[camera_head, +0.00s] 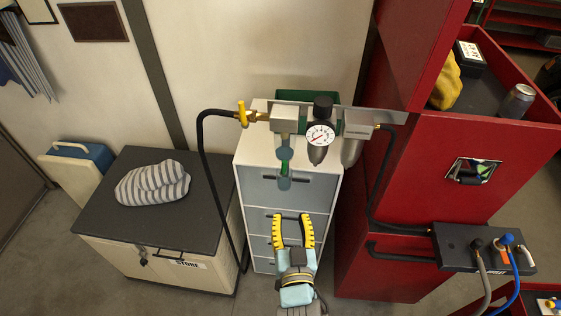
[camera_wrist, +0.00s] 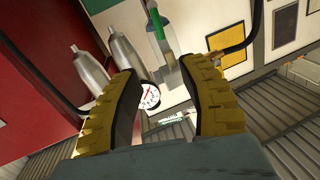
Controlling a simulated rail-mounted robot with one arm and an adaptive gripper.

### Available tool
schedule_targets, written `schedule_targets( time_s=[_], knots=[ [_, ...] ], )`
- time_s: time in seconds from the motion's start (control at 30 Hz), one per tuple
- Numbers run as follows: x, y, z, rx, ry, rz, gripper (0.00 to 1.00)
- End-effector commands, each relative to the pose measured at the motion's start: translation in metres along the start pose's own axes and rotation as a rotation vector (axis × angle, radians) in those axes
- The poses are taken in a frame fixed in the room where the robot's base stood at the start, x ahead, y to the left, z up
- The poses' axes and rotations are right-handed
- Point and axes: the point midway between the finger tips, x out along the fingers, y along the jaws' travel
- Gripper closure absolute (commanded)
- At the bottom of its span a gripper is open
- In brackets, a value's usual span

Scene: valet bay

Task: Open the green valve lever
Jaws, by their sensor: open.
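The green lever (camera_head: 285,168) hangs down below the left block of the air unit on the pale cabinet, beside a translucent bowl. In the wrist view a thin green lever (camera_wrist: 155,24) shows at the top, beyond and between my fingertips. My gripper (camera_head: 292,218) has two yellow ribbed fingers spread apart, in front of the cabinet drawers and below the lever in the head view. It is open and empty in the wrist view (camera_wrist: 160,68). No finger appears to touch the lever.
A pressure gauge (camera_head: 319,135) and a metal bowl (camera_head: 352,150) sit right of the lever. A yellow tap (camera_head: 242,114) with a black hose (camera_head: 202,160) is left. A red cabinet (camera_head: 400,200) stands close right. A striped cloth (camera_head: 152,184) lies on the dark-topped chest (camera_head: 105,212).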

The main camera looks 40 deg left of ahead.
Motion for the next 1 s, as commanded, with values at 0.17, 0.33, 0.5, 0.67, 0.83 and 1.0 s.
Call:
schedule_targets(
  time_s=[0.17, 0.33, 0.5, 0.67, 0.83, 1.0],
  knots=[
    [0.015, 0.000, 0.003, -0.003, 0.004, -0.003, 0.58],
    [0.029, 0.000, 0.003, -0.001, 0.005, -0.003, 0.58],
    [0.043, 0.001, 0.004, -0.002, 0.003, -0.002, 0.58],
    [0.056, 0.000, 0.003, -0.001, 0.004, -0.002, 0.58],
    [0.066, 0.001, 0.004, -0.003, 0.003, -0.002, 0.58],
    [0.075, 0.000, 0.004, -0.002, 0.004, -0.003, 0.58]
  ],
)
